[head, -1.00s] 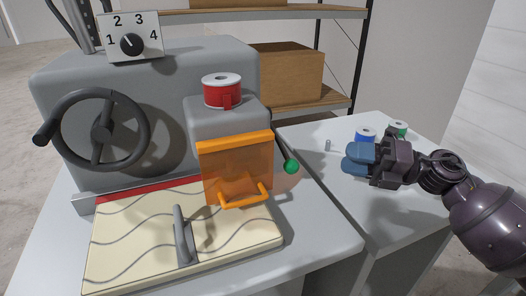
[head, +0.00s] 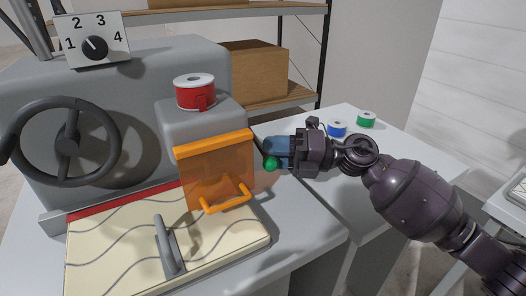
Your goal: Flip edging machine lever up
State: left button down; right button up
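The grey edging machine (head: 120,120) fills the left and middle of the head view. Its lever shows as a green ball knob (head: 271,164) at the machine's right side, beside the orange guard. The lever's dark rod is mostly hidden now. My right gripper (head: 275,152) reaches in from the right, with its blue fingertips at the knob. The knob shows at the lower tip of the fingers. I cannot tell whether they touch it, or how far apart the fingers are. My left gripper is out of view.
An orange see-through guard (head: 215,172) with a handle stands just left of the knob. A red spool (head: 194,92) sits on top of the machine. Blue (head: 337,128) and green (head: 366,118) spools stand on the side table behind my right arm. A handwheel (head: 68,145) is at left.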

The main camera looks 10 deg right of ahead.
jog(key=shift+w+a, duration=0.2)
jog(key=shift+a, duration=0.9)
jog(key=shift+c, duration=0.3)
grip_shut()
jog(key=shift+w+f, duration=0.1)
jog(key=shift+f, duration=0.05)
